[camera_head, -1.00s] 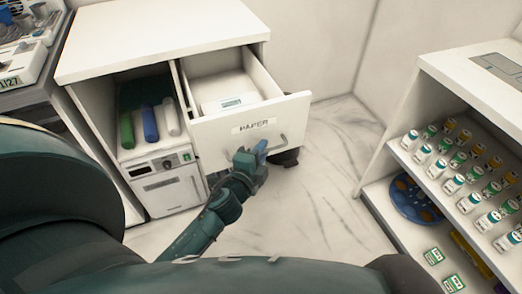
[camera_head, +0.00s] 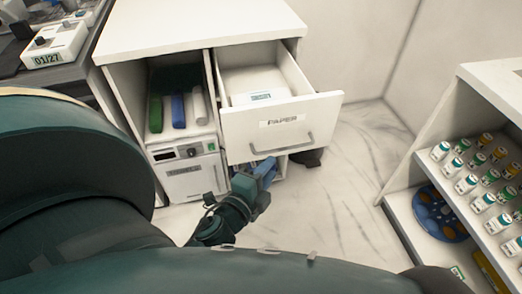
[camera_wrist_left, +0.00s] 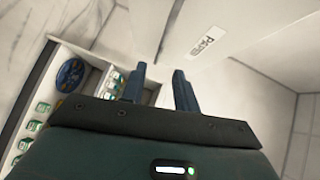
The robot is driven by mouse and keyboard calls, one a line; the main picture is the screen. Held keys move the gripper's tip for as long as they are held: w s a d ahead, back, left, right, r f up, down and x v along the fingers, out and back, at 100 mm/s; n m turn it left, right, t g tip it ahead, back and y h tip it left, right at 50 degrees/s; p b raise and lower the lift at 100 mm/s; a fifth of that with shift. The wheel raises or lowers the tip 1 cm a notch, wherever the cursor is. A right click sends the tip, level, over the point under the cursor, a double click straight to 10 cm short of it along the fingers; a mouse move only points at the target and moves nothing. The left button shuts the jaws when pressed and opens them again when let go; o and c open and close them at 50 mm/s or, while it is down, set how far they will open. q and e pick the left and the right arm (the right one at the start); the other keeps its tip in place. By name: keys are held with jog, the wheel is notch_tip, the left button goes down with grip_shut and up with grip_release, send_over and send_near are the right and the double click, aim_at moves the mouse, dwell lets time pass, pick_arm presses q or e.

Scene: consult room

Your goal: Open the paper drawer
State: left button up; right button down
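The paper drawer (camera_head: 240,137) stands pulled out of the white cabinet, with a "PAPER" label and a grey bar handle (camera_head: 282,146) on its front. A white stack with a small label (camera_head: 258,97) lies inside it. My left gripper (camera_head: 268,168) is just below and in front of the drawer front, apart from the handle. In the left wrist view its two blue fingers (camera_wrist_left: 158,85) are spread with nothing between them, and the drawer front (camera_wrist_left: 235,30) with its label is beyond them. My right gripper is not in view.
The cabinet top (camera_head: 190,28) is bare. Left of the drawer, an open shelf holds green, blue and white rolls (camera_head: 178,110) above a white device (camera_head: 187,170). A shelf unit with several bottles (camera_head: 470,175) stands at right. Marble floor (camera_head: 345,190) lies between.

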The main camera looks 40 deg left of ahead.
pick_arm(q)
jog(key=shift+s+d+r, duration=0.1)
jog(key=shift+s+r, duration=0.1)
jog(key=shift+s, duration=1.3)
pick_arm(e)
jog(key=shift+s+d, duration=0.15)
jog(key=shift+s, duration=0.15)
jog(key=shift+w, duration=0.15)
